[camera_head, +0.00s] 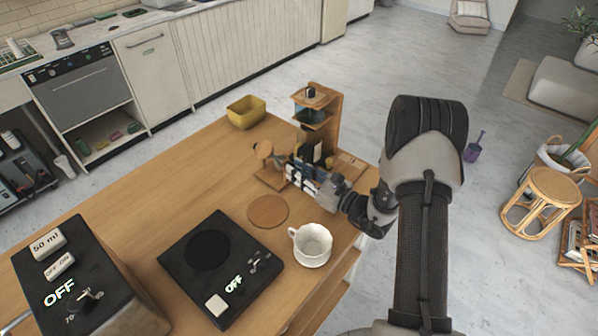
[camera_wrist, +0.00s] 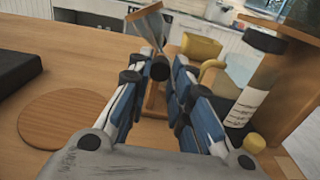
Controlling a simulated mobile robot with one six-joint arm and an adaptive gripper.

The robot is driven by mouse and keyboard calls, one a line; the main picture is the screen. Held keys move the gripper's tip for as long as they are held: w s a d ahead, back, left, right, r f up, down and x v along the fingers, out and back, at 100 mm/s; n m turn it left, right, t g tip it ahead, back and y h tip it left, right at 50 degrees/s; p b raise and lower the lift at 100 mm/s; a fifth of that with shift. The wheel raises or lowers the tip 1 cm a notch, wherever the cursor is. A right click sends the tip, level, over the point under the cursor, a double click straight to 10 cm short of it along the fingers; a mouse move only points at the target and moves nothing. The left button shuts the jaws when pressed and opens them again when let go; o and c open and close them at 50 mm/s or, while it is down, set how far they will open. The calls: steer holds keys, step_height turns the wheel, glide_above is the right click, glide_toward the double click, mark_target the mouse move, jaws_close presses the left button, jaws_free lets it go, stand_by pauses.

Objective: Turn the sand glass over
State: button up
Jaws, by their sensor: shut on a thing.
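The sand glass (camera_head: 264,149) is at the far side of the wooden table, beside a small wooden stand (camera_head: 270,179). In the wrist view the sand glass (camera_wrist: 150,28) shows a wooden end disc and a pale glass funnel, and it is tilted. Its lower part runs down between the fingertips of my gripper (camera_wrist: 170,70), which is shut on it. The fingers hide the rest of the glass. In the head view my gripper (camera_head: 296,173) reaches in from the right, and the exact contact is too small to see.
A tall wooden shelf stand (camera_head: 329,128) holding dark items is close behind my gripper. A yellow container (camera_head: 246,112) stands at the back edge. The table's left middle is clear.

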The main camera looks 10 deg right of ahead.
jaws_close()
steer(key=m+p, duration=0.1)
steer(key=m, duration=0.1)
steer(key=shift+m+p, duration=0.3)
steer(key=shift+p, duration=0.05)
steer(key=shift+m+p, duration=0.9)
steer(key=shift+m, duration=1.1)
steer(key=o, duration=0.8)
jaws_free()
steer(key=shift+o, duration=0.2)
